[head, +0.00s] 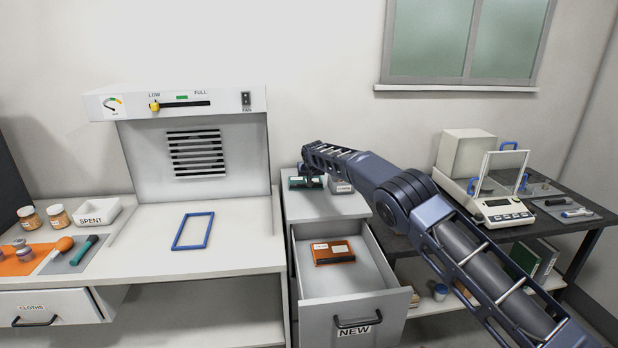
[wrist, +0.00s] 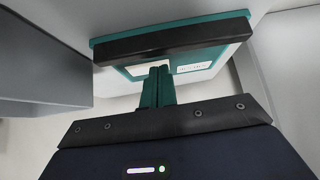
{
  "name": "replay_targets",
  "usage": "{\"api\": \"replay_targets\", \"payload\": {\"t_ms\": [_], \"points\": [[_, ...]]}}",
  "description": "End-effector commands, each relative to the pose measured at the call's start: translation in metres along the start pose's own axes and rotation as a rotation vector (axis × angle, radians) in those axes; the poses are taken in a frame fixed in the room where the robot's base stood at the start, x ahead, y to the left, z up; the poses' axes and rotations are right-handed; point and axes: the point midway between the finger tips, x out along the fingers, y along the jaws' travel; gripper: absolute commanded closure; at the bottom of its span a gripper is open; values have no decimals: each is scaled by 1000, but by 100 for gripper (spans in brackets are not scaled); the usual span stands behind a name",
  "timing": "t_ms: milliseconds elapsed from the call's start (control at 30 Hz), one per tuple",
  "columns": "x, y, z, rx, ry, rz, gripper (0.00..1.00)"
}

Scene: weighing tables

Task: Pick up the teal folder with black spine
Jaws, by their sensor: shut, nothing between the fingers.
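The teal folder with black spine (wrist: 215,62) lies on a light surface in the wrist view, its black spine (wrist: 175,40) running across the near side. It has a white label on its face. In the head view a teal item, which looks like this folder (head: 297,183), lies on top of the drawer cabinet, partly hidden by my gripper. My gripper (head: 308,178) is over it at the cabinet top. In the wrist view my gripper's fingers (wrist: 158,72) are together, close to the folder's spine, with nothing between them. I cannot tell whether they touch it.
The drawer (head: 352,325) marked NEW stands open below, holding an orange-brown box (head: 333,252). A pale item (head: 341,186) lies beside the folder. A fume hood bench (head: 235,245) is at left; a balance (head: 503,209) stands on the dark table at right.

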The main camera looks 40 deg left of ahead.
Motion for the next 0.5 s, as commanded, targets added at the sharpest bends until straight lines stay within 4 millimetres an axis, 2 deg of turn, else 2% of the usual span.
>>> {"api": "replay_targets", "payload": {"t_ms": [200, 500], "points": [[-10, -1, 11, 0, 0, 0, 100], [-15, 0, 18, 0, 1, 0, 100]]}}
